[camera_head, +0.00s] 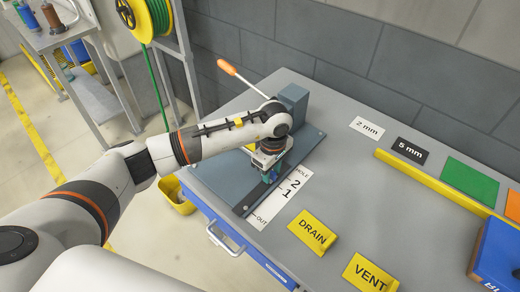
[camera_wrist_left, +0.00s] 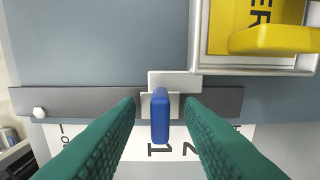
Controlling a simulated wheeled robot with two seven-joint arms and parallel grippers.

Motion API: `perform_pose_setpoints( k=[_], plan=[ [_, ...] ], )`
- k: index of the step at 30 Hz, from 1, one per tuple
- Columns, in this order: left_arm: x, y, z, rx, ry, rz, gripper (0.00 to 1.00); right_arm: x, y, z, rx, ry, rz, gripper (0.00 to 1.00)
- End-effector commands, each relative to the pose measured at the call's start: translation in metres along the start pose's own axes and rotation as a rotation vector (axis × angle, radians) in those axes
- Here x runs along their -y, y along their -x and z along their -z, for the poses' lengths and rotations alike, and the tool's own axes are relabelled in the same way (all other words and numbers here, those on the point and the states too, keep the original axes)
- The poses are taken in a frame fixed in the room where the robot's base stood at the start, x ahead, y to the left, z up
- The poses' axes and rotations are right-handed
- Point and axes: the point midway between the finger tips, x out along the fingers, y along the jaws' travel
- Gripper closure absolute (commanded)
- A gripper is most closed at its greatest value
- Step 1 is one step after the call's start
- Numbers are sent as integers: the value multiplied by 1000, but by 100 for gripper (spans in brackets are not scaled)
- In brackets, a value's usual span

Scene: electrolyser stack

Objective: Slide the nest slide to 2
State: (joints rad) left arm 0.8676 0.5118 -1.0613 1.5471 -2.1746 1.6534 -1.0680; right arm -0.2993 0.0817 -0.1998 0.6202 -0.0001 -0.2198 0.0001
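The nest slide shows in the left wrist view as a pale block (camera_wrist_left: 174,80) with an upright blue handle (camera_wrist_left: 160,118), on a dark rail (camera_wrist_left: 75,101). The handle lines up with the 1 on the white scale strip; the 2 is to its right in that view. In the head view the scale strip (camera_head: 281,200) reads OUT, 1, 2 and HOLE. My left gripper (camera_head: 268,177) is down over the rail and hides most of the slide there. In the wrist view its green fingers (camera_wrist_left: 162,112) are open, one each side of the handle, with gaps on both sides.
A grey block (camera_head: 292,100) stands at the rail's far end, with an orange-handled lever (camera_head: 227,67) beside it. In the wrist view a white-framed holder with a yellow part (camera_wrist_left: 235,25) is at upper right.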

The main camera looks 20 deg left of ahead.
Motion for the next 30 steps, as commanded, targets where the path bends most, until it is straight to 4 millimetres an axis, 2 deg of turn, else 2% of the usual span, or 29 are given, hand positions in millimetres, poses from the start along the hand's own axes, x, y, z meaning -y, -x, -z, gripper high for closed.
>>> perform_pose_setpoints(
  k=[1,7,8,14,30],
  plan=[
    [0,0,0,0,0,0,65,0,0,0,0,0,0,100],
    [0,0,0,0,0,0,98,0,0,0,0,0,0,100],
    [0,0,0,0,0,0,100,0,0,0,0,0,0,100],
    [1,0,0,0,0,1,100,0,-1,0,0,0,0,100],
    [23,-1,0,0,1,3,100,-3,-21,2,0,-1,-3,100]
  ],
)
